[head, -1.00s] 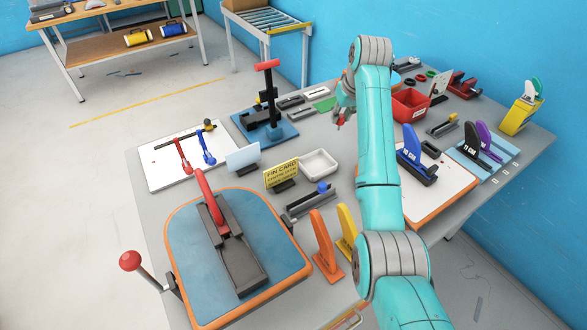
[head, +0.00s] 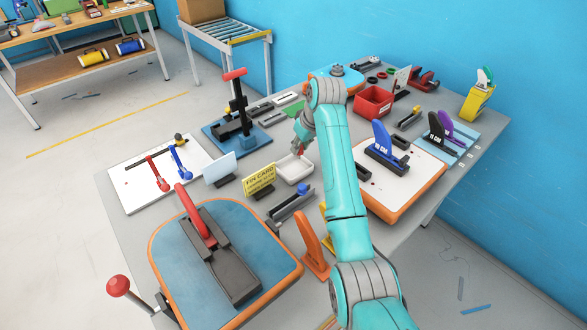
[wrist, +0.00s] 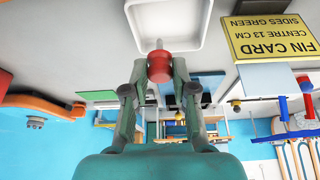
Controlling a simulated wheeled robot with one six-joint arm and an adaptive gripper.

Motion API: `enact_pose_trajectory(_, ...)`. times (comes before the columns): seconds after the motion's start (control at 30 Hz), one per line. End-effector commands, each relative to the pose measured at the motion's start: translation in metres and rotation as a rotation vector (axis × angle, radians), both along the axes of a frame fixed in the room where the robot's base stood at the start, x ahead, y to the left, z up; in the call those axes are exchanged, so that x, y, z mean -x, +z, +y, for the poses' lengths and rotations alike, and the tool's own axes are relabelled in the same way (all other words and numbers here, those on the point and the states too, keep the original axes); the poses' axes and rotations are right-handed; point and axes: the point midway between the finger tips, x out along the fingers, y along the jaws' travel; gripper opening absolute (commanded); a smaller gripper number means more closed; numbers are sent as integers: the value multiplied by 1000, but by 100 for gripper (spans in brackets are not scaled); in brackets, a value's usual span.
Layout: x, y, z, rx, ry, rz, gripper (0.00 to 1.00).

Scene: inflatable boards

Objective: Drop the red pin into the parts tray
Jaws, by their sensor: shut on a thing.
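The red pin (wrist: 160,67) is held between the fingertips of my gripper (wrist: 159,75) in the wrist view, its grey metal tip pointing toward the tray. In the head view a little red shows at the end of my gripper (head: 301,149). The parts tray (head: 295,172), a shallow white tray with rounded corners, is on the grey table just below the gripper. In the wrist view the parts tray (wrist: 178,18) is at the top edge, partly cut off, with the pin's tip overlapping its near rim. The exact height of the pin above the tray cannot be told.
The yellow fin card sign (head: 259,180) stands beside the tray on its left. A grey holder with a blue knob (head: 302,190) lies in front. A blue-based press with a red handle (head: 235,120) stands behind left. A red bin (head: 373,102) is at the back right.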

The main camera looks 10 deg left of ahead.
Motion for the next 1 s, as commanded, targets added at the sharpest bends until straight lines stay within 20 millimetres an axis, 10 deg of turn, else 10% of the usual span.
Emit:
enact_pose_trajectory(0.3, 0, -4, 0, -1, 0, -1, 7)
enact_pose_trajectory(0.33, 0, -4, 0, -1, 0, -1, 31)
enact_pose_trajectory(0.43, 0, -4, 0, -1, -1, 0, 56)
enact_pose_trajectory(1.0, 6, 24, -8, -2, -2, -4, 56)
